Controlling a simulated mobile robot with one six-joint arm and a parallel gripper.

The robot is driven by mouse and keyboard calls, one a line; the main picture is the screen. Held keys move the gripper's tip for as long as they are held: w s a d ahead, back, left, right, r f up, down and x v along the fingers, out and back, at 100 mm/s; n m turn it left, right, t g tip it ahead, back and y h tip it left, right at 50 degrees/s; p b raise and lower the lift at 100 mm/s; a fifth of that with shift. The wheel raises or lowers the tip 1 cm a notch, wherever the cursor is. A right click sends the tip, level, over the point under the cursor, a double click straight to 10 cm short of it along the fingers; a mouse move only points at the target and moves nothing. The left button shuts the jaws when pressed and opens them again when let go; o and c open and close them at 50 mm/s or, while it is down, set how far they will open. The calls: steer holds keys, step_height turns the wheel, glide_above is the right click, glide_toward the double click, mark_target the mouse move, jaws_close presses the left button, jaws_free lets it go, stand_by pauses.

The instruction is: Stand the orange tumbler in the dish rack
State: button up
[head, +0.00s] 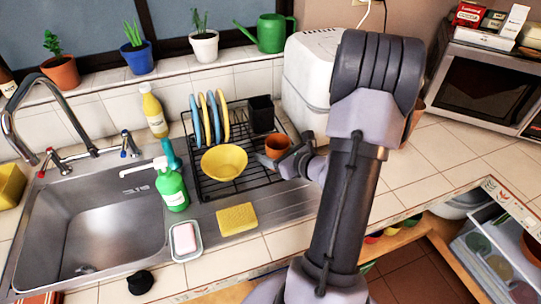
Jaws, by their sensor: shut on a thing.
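The orange tumbler (277,144) is at the right side of the black wire dish rack (214,192), with its open mouth up. It looks roughly upright. My gripper (279,158) reaches in from the right and is shut on the tumbler, with its dark fingers at the tumbler's lower right side. The fingers hide part of the tumbler's lower side and base, so I cannot tell whether it touches the rack floor.
In the rack, a yellow bowl (224,162) lies left of the tumbler. Blue and yellow plates (210,118) and a black holder (261,113) stand behind. A white appliance (311,80) is close behind my arm. A sponge (237,219) and green soap bottle (171,187) are in front.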

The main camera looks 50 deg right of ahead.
steer(key=shift+f, duration=0.15)
steer(key=o, duration=1.5)
steer(key=shift+r, duration=0.3)
steer(key=p+v, duration=0.3)
steer(key=v, duration=0.9)
steer(key=shift+f, duration=0.1)
